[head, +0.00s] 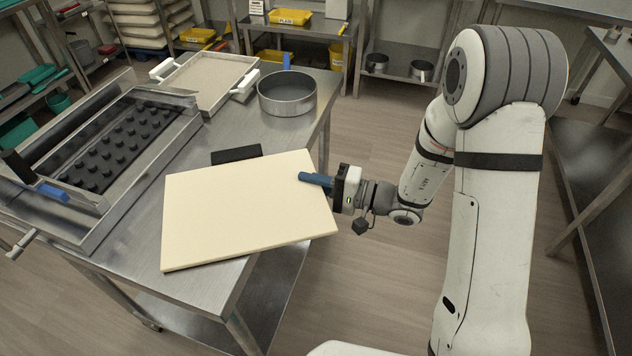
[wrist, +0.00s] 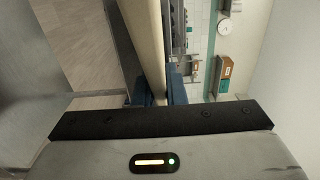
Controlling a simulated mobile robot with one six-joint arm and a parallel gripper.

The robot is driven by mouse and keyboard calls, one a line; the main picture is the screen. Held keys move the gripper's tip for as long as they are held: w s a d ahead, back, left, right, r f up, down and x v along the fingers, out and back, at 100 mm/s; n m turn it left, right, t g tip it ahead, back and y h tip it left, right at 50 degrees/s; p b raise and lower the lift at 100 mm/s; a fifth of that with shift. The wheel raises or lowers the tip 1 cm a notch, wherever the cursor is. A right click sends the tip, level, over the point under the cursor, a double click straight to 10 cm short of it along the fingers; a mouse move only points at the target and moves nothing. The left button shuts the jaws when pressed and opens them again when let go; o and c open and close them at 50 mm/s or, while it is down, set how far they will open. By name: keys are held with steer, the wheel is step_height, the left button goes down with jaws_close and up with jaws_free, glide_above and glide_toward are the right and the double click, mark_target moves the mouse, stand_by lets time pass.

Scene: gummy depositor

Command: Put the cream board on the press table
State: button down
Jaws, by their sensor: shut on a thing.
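The cream board (head: 245,210) is a large flat pale slab over the front right corner of the steel table (head: 215,285), overhanging its edge. My gripper (head: 316,180) is shut on the board's right edge, with blue fingers. In the wrist view, the board (wrist: 148,40) stands edge-on between the fingers of my gripper (wrist: 160,96). The head view does not clearly show whether the board touches the table or hangs just above it. The board hides part of the tabletop.
On the table are a framed black studded plate (head: 112,140) at left, a white-framed tray (head: 205,80), a round metal pan (head: 287,95) and a black block (head: 236,154) behind the board. Another steel table (head: 600,150) stands at right. Open floor lies between them.

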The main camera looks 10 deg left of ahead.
steer(key=shift+f, duration=0.1)
steer(key=c, duration=1.5)
jaws_free()
steer(key=shift+d+r, duration=0.15)
steer(key=shift+r, duration=0.05)
steer(key=d, duration=0.4)
steer(key=d+b, duration=0.1)
steer(key=d, duration=0.3)
steer(key=s+d, duration=0.1)
steer(key=d, duration=0.2)
steer(key=shift+d, duration=0.4)
